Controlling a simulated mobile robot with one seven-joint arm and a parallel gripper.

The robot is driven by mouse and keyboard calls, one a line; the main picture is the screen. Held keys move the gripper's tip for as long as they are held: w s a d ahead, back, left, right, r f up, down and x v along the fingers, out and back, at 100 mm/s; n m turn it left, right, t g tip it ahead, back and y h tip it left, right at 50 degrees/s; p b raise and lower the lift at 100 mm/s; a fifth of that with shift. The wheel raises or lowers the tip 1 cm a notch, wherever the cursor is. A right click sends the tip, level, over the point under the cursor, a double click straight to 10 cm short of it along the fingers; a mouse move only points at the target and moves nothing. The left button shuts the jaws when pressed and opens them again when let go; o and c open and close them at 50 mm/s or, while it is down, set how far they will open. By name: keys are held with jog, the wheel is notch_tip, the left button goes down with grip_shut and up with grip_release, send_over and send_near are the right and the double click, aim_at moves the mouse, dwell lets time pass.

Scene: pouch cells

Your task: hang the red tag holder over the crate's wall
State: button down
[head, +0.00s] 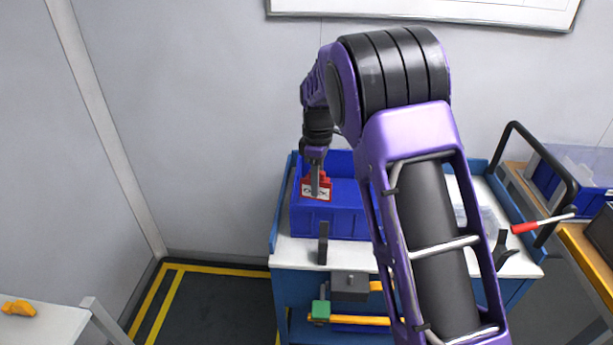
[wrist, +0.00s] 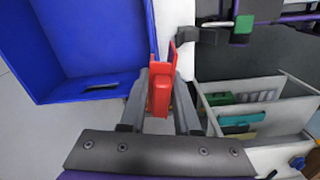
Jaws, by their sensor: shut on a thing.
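The red tag holder (head: 326,182), with a white marked label on its face, is held in my gripper (head: 316,176). In the head view it overlaps the blue crate (head: 335,226), left of centre. In the wrist view the holder (wrist: 160,97) is between my two grey fingers (wrist: 162,88), with a thin red upright part showing beyond it. The blue crate's near wall (wrist: 143,35) runs just left of the holder in that view. I cannot tell whether the holder touches the wall or straddles it. A dark slot shows on the crate's inside.
The crate stands on a white-topped blue workbench (head: 295,250). A dark upright bracket (head: 323,243) stands in front of it. My arm hides much of the bench middle. An open drawer (wrist: 230,140) shows in the wrist view.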

aim_at(307, 205)
jog(key=shift+w+a+r+n, duration=0.15)
jog(key=shift+w+a+n, duration=0.15)
jog(key=shift+a+n, duration=0.35)
jog(key=shift+w+a+r+n, duration=0.1)
jog(key=shift+w+a+n, duration=0.2)
jog(key=shift+a+n, duration=0.3)
jog(key=shift+f+b, duration=1.55)
jog(key=shift+f, duration=1.35)
jog(key=shift+f+b, duration=0.6)
jog(key=shift+f, duration=1.25)
jog(key=c, duration=0.6)
grip_release()
jog(key=shift+o, duration=0.2)
notch_tip(307, 205, up, 18)
jog(key=shift+f+p, duration=0.25)
jog(key=shift+p, duration=0.75)
